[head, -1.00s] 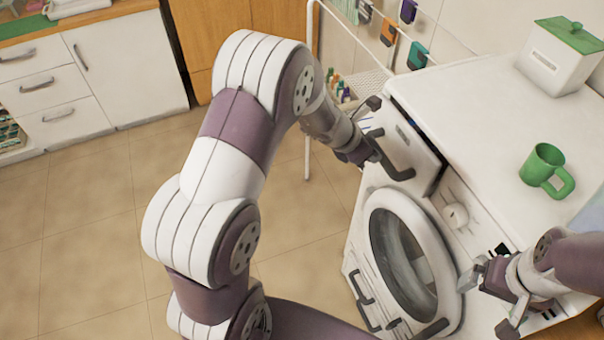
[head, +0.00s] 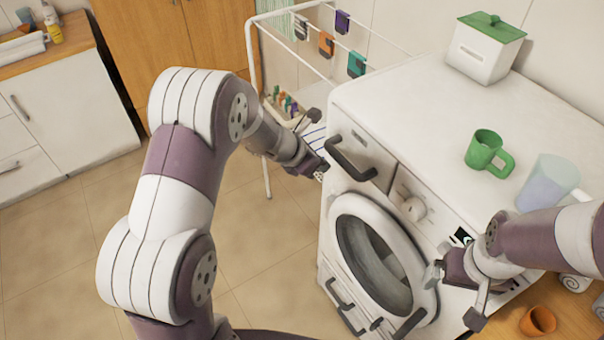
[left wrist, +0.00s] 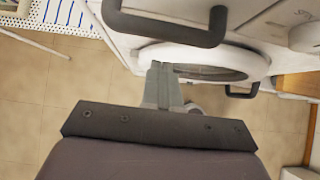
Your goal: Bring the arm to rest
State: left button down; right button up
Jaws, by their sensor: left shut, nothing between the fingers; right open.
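My left gripper (head: 322,172) is shut and empty. It is just left of and below the dark handle (head: 350,160) of the washing machine's drawer (head: 372,148), apart from it. In the left wrist view its closed fingers (left wrist: 163,85) point toward the machine front, below a dark handle (left wrist: 165,25). The drawer front looks about flush with the panel. My right gripper (head: 454,295) is open in front of the machine's right side, near the round door. Nothing shows between its fingers.
The washing machine (head: 400,95) carries a green mug (head: 485,150), a translucent cup (head: 548,182) and a white box with green lid (head: 483,52). A drying rack (head: 262,150) stands behind my left gripper. An orange pot (head: 538,320) is lower right. The floor at left is clear.

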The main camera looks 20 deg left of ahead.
pick_arm(q)
jog(key=v, duration=1.1)
jog(key=s+f+m+g+y+b, duration=0.1)
jog(key=s+f+m, duration=0.3)
jog(key=m, duration=0.5)
jog(key=s+a+f+m+g+y+b, duration=0.1)
jog(key=s+f+m+b, duration=0.3)
jog(key=s+m, duration=0.4)
jog(key=s+f+m+g+y+b, duration=0.2)
jog(key=s+f+m, duration=0.3)
jog(key=m, duration=0.6)
jog(key=shift+s+a+f+g+y+b, duration=0.25)
jog(key=shift+s+y+b, duration=0.35)
jog(key=shift+s, duration=0.3)
pick_arm(e)
notch_tip(320, 180, down, 8)
jog(key=shift+s+a, duration=0.15)
jog(key=shift+s, duration=0.15)
pick_arm(q)
jog(key=shift+s+r, duration=0.1)
jog(key=shift+s, duration=0.05)
pick_arm(e)
jog(key=shift+s, duration=0.15)
